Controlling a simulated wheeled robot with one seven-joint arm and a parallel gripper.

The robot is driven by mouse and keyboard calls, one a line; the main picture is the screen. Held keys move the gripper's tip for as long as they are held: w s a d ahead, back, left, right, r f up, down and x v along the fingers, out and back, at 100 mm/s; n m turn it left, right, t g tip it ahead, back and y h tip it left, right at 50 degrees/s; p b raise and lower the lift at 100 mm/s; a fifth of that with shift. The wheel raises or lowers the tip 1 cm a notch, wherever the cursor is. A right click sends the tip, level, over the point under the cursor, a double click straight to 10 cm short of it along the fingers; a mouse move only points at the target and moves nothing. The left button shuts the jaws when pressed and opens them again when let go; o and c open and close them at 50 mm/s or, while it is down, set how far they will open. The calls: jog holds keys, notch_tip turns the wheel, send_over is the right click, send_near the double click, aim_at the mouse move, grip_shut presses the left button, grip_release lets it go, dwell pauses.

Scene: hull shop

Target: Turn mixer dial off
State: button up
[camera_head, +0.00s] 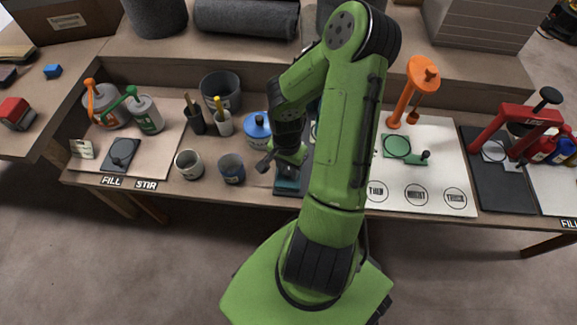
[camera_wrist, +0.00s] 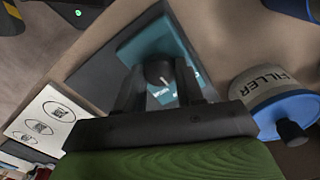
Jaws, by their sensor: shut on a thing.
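The mixer (camera_head: 287,186) is a teal box at the front edge of the bench, mostly hidden under my arm in the head view. In the wrist view its teal face (camera_wrist: 150,42) shows some partly covered white lettering. A round dark dial (camera_wrist: 159,71) with a white pointer line sits on that face. My gripper (camera_wrist: 162,92) is shut on the dial, one finger on each side. In the head view my gripper (camera_head: 287,160) is over the mixer, and the dial is hidden there.
A blue-lidded filler tin (camera_wrist: 268,98) stands close beside my gripper; it is also in the head view (camera_head: 257,131). Two small cups (camera_head: 231,169) (camera_head: 189,164) stand to the left. A white sheet marked with circles (camera_head: 440,170) lies to the right, with an orange stand (camera_head: 408,92).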

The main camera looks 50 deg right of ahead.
jog(key=n, duration=0.4)
jog(key=shift+n, duration=2.6)
jog(key=o, duration=1)
jog(key=shift+o, duration=0.2)
